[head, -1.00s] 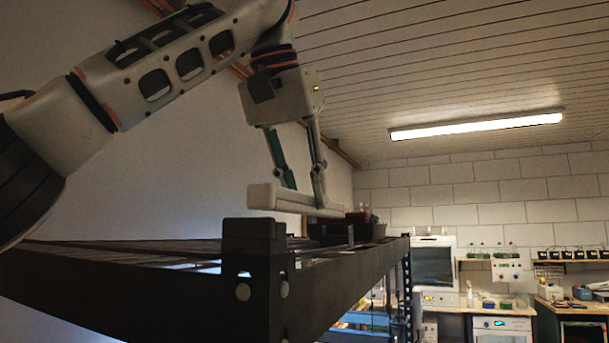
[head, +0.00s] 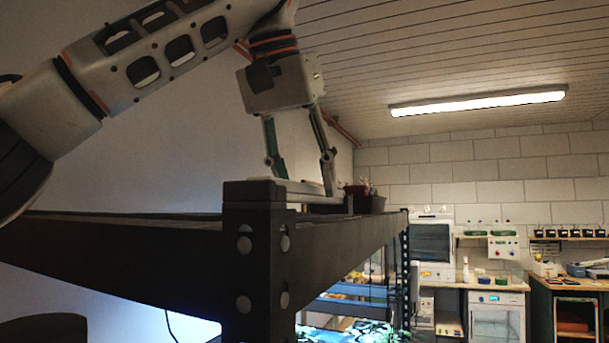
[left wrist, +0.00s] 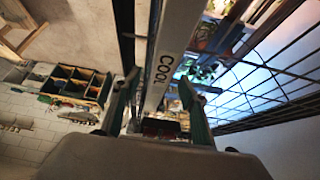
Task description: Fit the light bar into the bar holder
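The light bar (head: 312,188) is a long pale bar at the top of the rack, partly hidden behind the dark corner post in the head view. In the left wrist view the bar (left wrist: 168,60) carries the word "COOL" and runs lengthwise between my fingers. My left gripper (head: 301,180) points down over the bar. Its fingers stand apart, one on each side of the bar, and gaps show between them and it in the left wrist view (left wrist: 158,88). I cannot clearly make out the bar holder or whether the bar is seated. My right gripper is not in view.
The dark rack (head: 160,235) fills the lower left, with its corner post (head: 255,260) close in front. Small potted plants (head: 365,197) stand just beyond the bar. A bench with lab equipment (head: 497,280) is at the far right.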

